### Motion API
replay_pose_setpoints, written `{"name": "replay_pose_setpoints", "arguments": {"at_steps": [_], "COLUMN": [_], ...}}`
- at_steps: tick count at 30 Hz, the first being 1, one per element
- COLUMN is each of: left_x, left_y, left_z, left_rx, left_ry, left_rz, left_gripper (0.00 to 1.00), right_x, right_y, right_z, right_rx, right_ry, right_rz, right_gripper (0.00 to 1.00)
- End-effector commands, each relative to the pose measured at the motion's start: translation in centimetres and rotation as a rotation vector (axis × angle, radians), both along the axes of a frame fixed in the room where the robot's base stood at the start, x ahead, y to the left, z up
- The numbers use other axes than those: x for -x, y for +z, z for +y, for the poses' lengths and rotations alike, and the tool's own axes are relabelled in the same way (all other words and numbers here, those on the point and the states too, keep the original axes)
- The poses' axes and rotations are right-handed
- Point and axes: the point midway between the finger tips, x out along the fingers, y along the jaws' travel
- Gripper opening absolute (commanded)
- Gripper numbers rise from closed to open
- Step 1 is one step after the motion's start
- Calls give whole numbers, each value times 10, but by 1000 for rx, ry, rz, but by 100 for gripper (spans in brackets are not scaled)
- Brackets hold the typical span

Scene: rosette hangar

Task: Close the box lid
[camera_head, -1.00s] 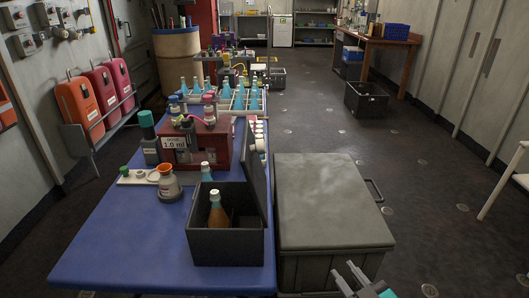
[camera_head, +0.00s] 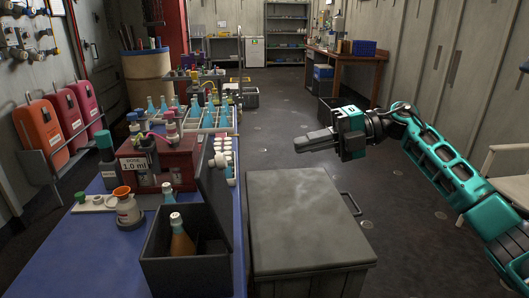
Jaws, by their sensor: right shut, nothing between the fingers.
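A small black box (camera_head: 187,277) stands at the near right edge of the blue table (camera_head: 95,245). Its lid (camera_head: 226,215) stands open, roughly upright along the box's right side. A bottle with orange-brown liquid and a white cap (camera_head: 181,240) stands inside the box. My right gripper (camera_head: 272,142) is shut and empty, its fingers pointing left. It is in the air beyond and to the right of the lid, apart from it. My left gripper is not in view.
A large grey crate (camera_head: 300,215) stands beside the table on the right. A dark red dispenser (camera_head: 175,155), an orange-topped jar (camera_head: 126,205) and a rack of blue bottles (camera_head: 222,122) stand behind the box. The floor (camera_head: 390,210) right of the crate is clear.

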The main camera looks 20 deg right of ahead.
Motion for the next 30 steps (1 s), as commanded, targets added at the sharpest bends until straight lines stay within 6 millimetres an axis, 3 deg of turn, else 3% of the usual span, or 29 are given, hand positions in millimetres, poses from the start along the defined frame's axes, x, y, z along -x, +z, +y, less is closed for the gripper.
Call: {"name": "replay_pose_setpoints", "arguments": {"at_steps": [12, 18, 30], "left_x": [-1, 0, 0], "left_y": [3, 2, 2], "left_z": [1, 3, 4], "left_rx": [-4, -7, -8], "left_ry": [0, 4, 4], "left_rz": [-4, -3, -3], "left_gripper": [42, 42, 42], "right_x": [-23, -33, -38], "right_y": [-16, -23, -28], "right_z": [80, 110, 125], "right_rx": [-9, -7, -5], "right_ry": [4, 2, 0], "right_rz": [-3, -4, -3], "right_gripper": [0, 0, 0]}}
